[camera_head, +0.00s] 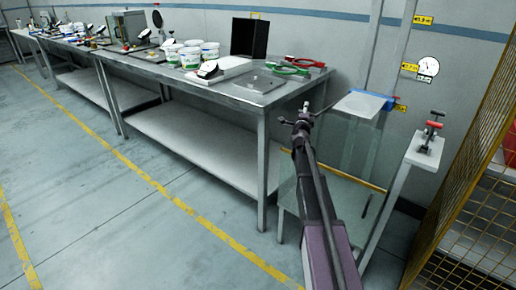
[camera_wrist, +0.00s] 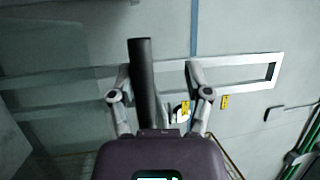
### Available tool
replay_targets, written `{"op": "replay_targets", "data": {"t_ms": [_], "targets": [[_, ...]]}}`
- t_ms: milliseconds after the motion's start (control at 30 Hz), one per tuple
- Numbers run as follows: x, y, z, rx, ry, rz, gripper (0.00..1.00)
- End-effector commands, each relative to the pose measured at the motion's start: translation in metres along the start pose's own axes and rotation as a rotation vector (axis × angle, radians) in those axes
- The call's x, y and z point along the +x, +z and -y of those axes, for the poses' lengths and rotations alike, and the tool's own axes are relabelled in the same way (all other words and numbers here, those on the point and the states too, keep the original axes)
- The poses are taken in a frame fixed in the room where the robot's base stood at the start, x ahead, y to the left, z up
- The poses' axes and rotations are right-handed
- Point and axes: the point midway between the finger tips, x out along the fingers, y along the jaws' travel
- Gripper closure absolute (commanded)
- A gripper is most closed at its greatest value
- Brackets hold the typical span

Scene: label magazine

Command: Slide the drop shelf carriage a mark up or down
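The drop shelf carriage appears to be the pale flat plate (camera_head: 362,104) on the upright rail by the wall, with a blue and red piece at its right end. Yellow mark labels (camera_head: 410,67) sit on the wall beside the rail, one high, one mid and one near the plate. My gripper (camera_head: 304,114) is left of the plate and apart from it. In the wrist view my gripper (camera_wrist: 158,70) has its fingers spread. A dark rod (camera_wrist: 142,75) shows between them, nearer the left finger; I cannot tell what it belongs to.
A clear panel (camera_head: 335,150) stands beside my arm. A white post bears a red-handled clamp (camera_head: 434,126) at right, before a yellow mesh fence (camera_head: 470,190). A metal bench (camera_head: 245,96) with tubs and green and red tools runs left. The floor at left is clear.

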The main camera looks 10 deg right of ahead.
Motion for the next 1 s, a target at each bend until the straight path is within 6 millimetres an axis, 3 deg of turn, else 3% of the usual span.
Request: {"op": "replay_targets", "data": {"t_ms": [33, 1000], "targets": [[0.002, -0.001, 0.009, 0.000, -0.001, -0.001, 0.40], [0.016, -0.007, 0.090, 0.000, -0.001, -0.001, 0.40]]}}
